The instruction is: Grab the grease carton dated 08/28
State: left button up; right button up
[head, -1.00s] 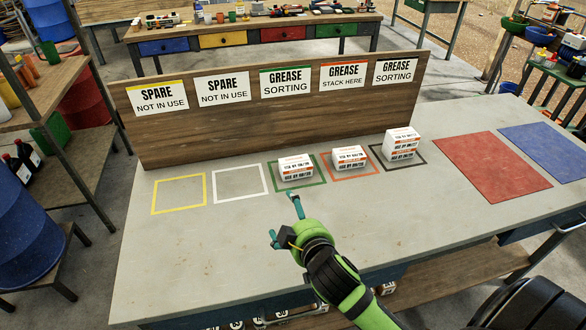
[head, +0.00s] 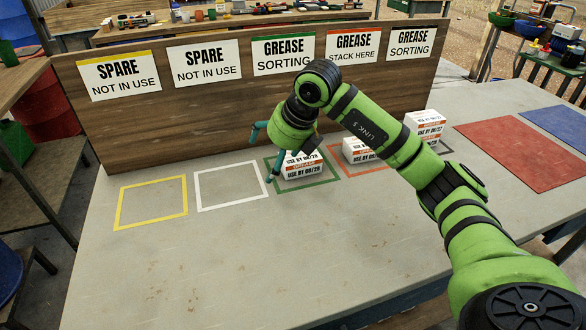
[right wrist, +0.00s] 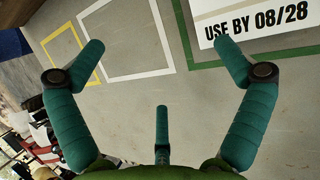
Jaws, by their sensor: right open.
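A white grease carton (head: 303,172) with an orange band sits in the green outlined square; its front reads USE BY 08/28. It also shows in the right wrist view (right wrist: 272,25), at the upper right, with USE BY 08/28 legible. My right gripper (head: 265,155) is open and empty, above and just left of this carton, partly covering it. In the right wrist view its fingers (right wrist: 160,62) are spread over bare bench, the right finger close to the carton's edge. A second carton (head: 357,149) in the orange square is partly hidden by my right arm. My left gripper is not in view.
White carton packaging (head: 425,125) stands at the black square, its date hard to read. The yellow (head: 122,204) and white (head: 199,192) squares are empty. A wooden sign board (head: 150,128) rises behind. Red (head: 515,155) and blue (head: 560,125) mats lie at right.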

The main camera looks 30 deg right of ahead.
aim_at(300, 156)
jog(key=d+h, duration=0.1)
jog(key=d, duration=0.1)
jog(key=d+m+h, duration=0.1)
jog(key=d, duration=0.2)
jog(key=d+h, duration=0.1)
jog(key=d, duration=0.1)
jog(key=shift+s+d+r+m, duration=0.1)
jog(key=shift+d+r+m, duration=0.2)
jog(key=shift+r+m, duration=0.1)
jog(key=shift+d+f+g, duration=0.1)
jog(key=shift+f+g, duration=0.2)
jog(key=shift+f, duration=0.05)
jog(key=x, duration=0.5)
jog(key=shift+d+f, duration=0.1)
jog(key=shift+f, duration=0.05)
jog(key=shift+w+f, duration=0.2)
jog(key=shift+w, duration=0.05)
jog(key=c, duration=1.1)
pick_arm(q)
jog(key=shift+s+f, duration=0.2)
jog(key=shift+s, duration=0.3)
pick_arm(e)
jog(key=shift+c, duration=0.2)
